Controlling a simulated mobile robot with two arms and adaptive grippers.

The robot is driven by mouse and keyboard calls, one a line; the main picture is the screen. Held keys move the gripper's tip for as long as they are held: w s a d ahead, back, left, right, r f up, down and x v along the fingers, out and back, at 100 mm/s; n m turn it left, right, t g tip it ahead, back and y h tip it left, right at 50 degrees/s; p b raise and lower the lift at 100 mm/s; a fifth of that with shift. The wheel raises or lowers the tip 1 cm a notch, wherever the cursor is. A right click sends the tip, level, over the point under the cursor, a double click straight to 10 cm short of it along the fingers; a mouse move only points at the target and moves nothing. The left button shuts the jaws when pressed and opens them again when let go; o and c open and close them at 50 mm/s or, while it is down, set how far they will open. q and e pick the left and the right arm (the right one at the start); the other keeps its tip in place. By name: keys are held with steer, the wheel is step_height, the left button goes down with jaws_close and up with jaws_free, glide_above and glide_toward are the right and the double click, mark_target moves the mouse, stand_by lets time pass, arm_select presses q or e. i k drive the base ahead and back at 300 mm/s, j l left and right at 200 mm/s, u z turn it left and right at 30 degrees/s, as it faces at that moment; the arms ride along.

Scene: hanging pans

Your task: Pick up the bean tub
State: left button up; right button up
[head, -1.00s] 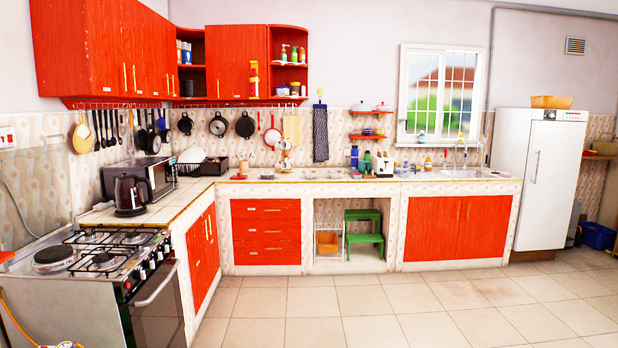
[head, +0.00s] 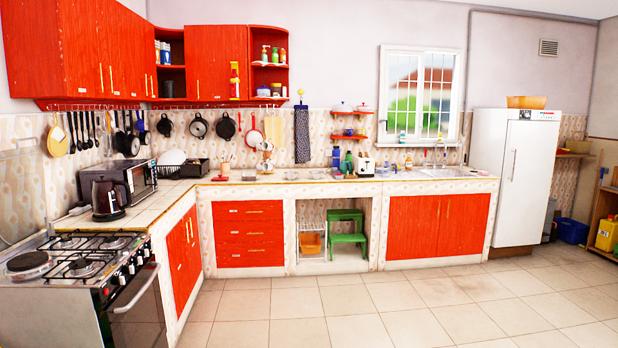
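I cannot pick out the bean tub with certainty; the containers here are too small to identify. Several small jars and bottles stand on the open corner shelves (head: 270,64) of the red wall cabinets. More small items stand along the tiled counter (head: 330,178), with bottles (head: 336,157) near a white toaster (head: 365,166). Neither of my grippers shows in the head view.
The gas stove (head: 75,262) stands at the front left, with a kettle (head: 105,197) and a microwave (head: 125,184) behind it. A green step stool (head: 347,235) is under the counter. A white fridge (head: 515,180) stands right. The tiled floor (head: 390,305) is clear.

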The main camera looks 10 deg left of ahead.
mark_target(247, 175)
steer(key=i, duration=5.45)
